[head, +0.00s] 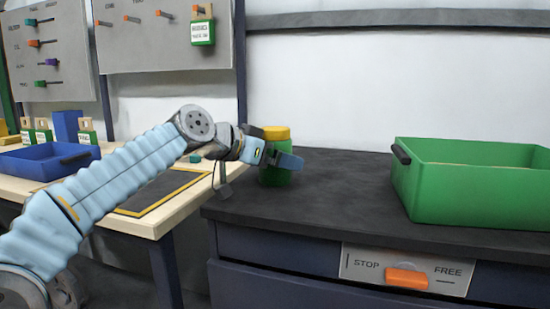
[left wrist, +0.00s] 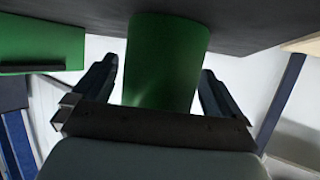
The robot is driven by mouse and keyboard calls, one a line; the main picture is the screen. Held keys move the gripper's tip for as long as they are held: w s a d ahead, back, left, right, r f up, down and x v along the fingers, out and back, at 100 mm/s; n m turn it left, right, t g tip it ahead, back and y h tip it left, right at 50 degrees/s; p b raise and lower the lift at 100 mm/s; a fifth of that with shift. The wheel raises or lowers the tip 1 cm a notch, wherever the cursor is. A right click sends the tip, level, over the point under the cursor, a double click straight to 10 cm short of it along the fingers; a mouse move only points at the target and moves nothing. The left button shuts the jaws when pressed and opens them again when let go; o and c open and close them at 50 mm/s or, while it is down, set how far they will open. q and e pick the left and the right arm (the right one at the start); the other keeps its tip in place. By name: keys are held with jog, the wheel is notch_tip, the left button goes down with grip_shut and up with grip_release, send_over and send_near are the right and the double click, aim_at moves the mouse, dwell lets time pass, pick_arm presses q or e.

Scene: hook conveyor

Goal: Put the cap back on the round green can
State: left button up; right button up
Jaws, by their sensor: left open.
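The round green can (head: 275,178) stands upright on the dark worktop in the head view. The yellow cap (head: 276,131) shows at its top; my gripper covers the part between, so I cannot tell how firmly it sits. My left gripper (head: 273,157) is open around the upper part of the can. In the left wrist view, the can (left wrist: 165,60) fills the space between the two separated fingers (left wrist: 160,88), with visible gaps on both sides. The cap does not show there. My right gripper is not in view.
A green bin (head: 475,195) with a dark handle stands at the right of the worktop (head: 330,190), which is clear between bin and can. A lower wooden table at left holds a blue tray (head: 40,165). A STOP/FREE panel (head: 405,270) with an orange slider is on the worktop's front.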

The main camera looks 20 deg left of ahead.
aim_at(274, 138)
pick_arm(q)
jog(key=shift+c, duration=0.2)
jog(key=shift+r, duration=0.1)
jog(key=c, duration=1.3)
jog(key=shift+r, duration=0.1)
jog(key=shift+r, duration=0.2)
jog(key=r, duration=0.1)
jog(key=r+p, duration=0.1)
jog(key=r, duration=0.1)
jog(key=shift+s+r, duration=0.2)
jog(key=shift+s, duration=0.05)
jog(key=s+r, duration=0.9)
jog(key=s, duration=0.4)
jog(key=shift+s+a, duration=0.2)
jog(key=shift+s, duration=0.05)
